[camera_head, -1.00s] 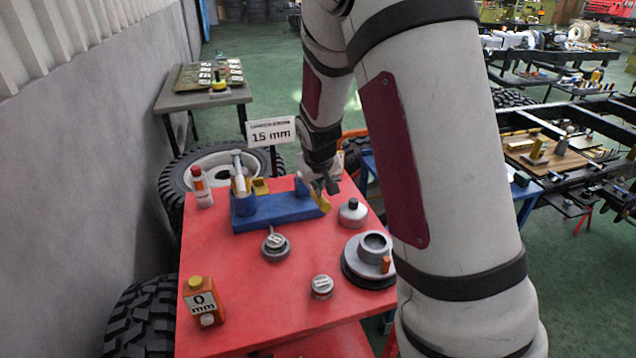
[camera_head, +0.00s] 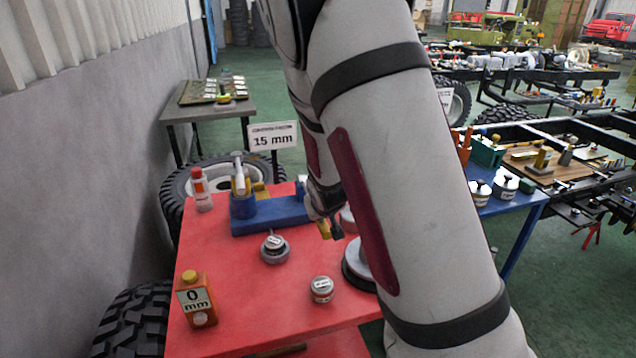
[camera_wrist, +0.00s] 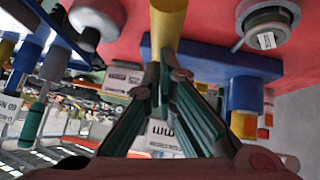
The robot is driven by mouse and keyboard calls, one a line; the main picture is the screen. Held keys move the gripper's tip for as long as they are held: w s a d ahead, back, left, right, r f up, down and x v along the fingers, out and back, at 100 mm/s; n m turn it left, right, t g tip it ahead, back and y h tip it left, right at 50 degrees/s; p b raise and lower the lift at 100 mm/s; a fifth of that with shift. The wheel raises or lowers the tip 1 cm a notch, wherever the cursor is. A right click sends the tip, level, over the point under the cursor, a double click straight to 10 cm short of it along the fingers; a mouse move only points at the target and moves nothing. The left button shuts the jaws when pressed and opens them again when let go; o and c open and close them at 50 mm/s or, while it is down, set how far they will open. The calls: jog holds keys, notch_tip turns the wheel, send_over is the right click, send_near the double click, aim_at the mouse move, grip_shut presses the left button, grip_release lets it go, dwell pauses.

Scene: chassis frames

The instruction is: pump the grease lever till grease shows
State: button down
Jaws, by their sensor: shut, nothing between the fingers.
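A blue grease pump base (camera_head: 270,222) lies on the red table top, with an upright blue cylinder (camera_head: 243,207) at its left end. A yellow piece, apparently the lever's grip (camera_head: 324,229), shows beside my gripper (camera_head: 337,231); it also shows as a yellow cylinder in the wrist view (camera_wrist: 168,22). My gripper's fingers (camera_wrist: 165,70) are shut, with their tips close to the yellow cylinder. I cannot tell whether they touch. My arm hides part of the pump's right end.
A red-capped bottle (camera_head: 201,190) stands at the back left. A round grey fitting (camera_head: 273,248) and a small labelled tin (camera_head: 321,289) stand on the front part. A large round part (camera_head: 357,268) is partly hidden by my arm.

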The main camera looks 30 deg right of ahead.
notch_tip(320, 180, down, 2)
jog(key=shift+s+f+b, duration=0.1)
jog(key=shift+s+b, duration=0.05)
jog(key=shift+b, duration=0.3)
jog(key=shift+s+f, duration=0.1)
jog(key=shift+s, duration=0.05)
jog(key=shift+s+f, duration=0.15)
jog(key=shift+f, duration=0.05)
jog(key=r+p, duration=0.1)
jog(key=r, duration=0.2)
jog(key=r+p, duration=0.1)
jog(key=r, duration=0.1)
jog(key=shift+a+r+p, duration=0.1)
jog(key=shift+a+p, duration=0.25)
jog(key=shift+a, duration=0.05)
jog(key=s+f+p+v, duration=0.1)
jog(key=v, duration=0.8)
jog(key=shift+s+a+p, duration=0.3)
jog(key=shift+a+p, duration=0.1)
